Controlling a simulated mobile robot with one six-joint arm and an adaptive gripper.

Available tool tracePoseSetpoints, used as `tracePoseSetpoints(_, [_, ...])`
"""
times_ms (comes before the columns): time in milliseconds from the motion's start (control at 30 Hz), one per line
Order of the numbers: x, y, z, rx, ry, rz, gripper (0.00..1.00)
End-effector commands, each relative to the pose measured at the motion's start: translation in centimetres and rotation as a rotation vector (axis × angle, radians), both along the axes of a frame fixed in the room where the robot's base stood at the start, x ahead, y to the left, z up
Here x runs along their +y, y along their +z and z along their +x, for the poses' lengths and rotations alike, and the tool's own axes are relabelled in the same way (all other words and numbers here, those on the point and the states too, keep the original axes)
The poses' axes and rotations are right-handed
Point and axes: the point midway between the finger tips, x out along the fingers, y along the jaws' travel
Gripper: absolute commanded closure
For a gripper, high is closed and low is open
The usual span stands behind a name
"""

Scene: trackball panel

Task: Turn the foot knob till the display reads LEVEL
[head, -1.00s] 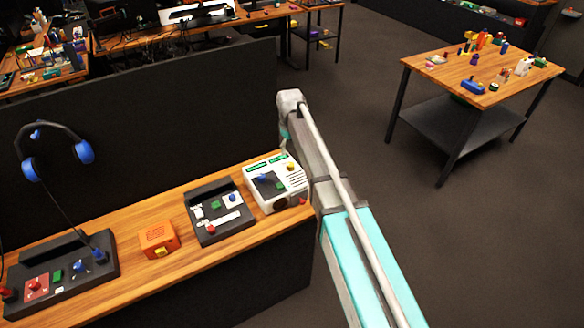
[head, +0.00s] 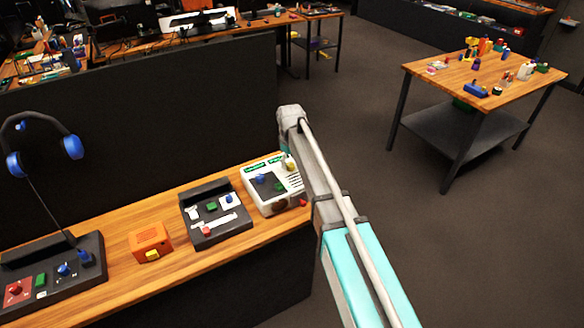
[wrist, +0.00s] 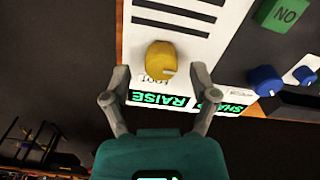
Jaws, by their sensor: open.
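The yellow foot knob (wrist: 161,60) stands on the white panel (wrist: 190,48) in the wrist view, with a pale mark on its side. A label under it is partly readable. The display (wrist: 161,98) beside it reads RAISE in green, upside down in this view. My gripper (wrist: 161,72) is open, its two fingers on either side of the display, tips just short of the knob and apart from it. In the head view the white panel (head: 262,204) sits at the bench's right end, partly hidden by my arm.
A second green display (wrist: 222,101) is partly covered by my right finger. A blue knob (wrist: 264,80) and a green NO button (wrist: 283,14) lie to the right. A black console (head: 217,229) and an orange box (head: 150,242) stand left along the bench.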

Motion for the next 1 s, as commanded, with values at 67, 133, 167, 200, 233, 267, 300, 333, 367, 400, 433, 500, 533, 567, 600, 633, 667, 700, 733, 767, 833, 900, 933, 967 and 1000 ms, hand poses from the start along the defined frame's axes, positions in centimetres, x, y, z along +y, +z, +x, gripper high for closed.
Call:
tracePoseSetpoints(67, [-0.01,-0.53,0.01,0.0,0.0,0.0,0.24])
tracePoseSetpoints(133, [-0.01,-0.67,0.01,0.0,0.0,0.0,0.24])
tracePoseSetpoints(167, [-0.01,-0.71,0.01,0.0,0.0,0.0,0.24])
tracePoseSetpoints(200, [-0.01,-0.75,-0.01,0.0,0.0,0.0,0.24])
tracePoseSetpoints(233, [0.0,-0.77,0.0,0.0,0.0,0.0,0.24])
tracePoseSetpoints(267, [0.0,-0.77,0.0,0.0,0.0,0.0,0.24])
tracePoseSetpoints(300, [0.0,-0.77,0.0,0.0,0.0,0.0,0.24])
tracePoseSetpoints(333, [0.0,-0.77,0.0,0.0,0.0,0.0,0.24])
tracePoseSetpoints(367, [0.0,-0.76,0.0,0.0,0.0,0.0,0.24])
tracePoseSetpoints(400, [0.0,-0.75,0.0,0.0,0.0,0.0,0.24])
tracePoseSetpoints(433, [0.0,-0.74,0.0,0.0,0.0,0.0,0.24])
tracePoseSetpoints(500, [0.0,-0.74,0.0,0.0,0.0,0.0,0.24])
tracePoseSetpoints(533, [0.0,-0.74,0.0,0.0,0.0,0.0,0.24])
tracePoseSetpoints(567, [0.01,-0.74,-0.01,0.0,0.0,0.0,0.26])
tracePoseSetpoints(600, [0.0,-0.74,0.0,0.0,0.0,0.0,0.34])
tracePoseSetpoints(633, [0.0,-0.74,0.0,0.0,0.0,0.0,0.39])
tracePoseSetpoints(667, [0.01,-0.74,-0.01,0.0,0.0,0.0,0.45])
tracePoseSetpoints(700, [0.01,-0.74,-0.01,0.0,0.0,0.0,0.52])
tracePoseSetpoints(733, [0.01,-0.74,-0.01,0.0,0.0,0.0,0.58])
tracePoseSetpoints(767, [0.01,-0.74,-0.01,0.0,0.0,0.0,0.63])
tracePoseSetpoints(833, [0.01,-0.74,-0.01,0.0,0.0,0.0,0.76])
tracePoseSetpoints(900, [0.0,-0.74,0.01,0.0,0.0,0.0,0.89])
tracePoseSetpoints(933, [-0.01,-0.74,0.02,-0.001,0.0,-0.001,0.95])
tracePoseSetpoints(967, [-0.01,-0.74,0.01,-0.001,0.0,-0.001,1.0])
tracePoseSetpoints(1000, [-0.01,-0.74,0.03,-0.001,0.0,-0.001,1.0])
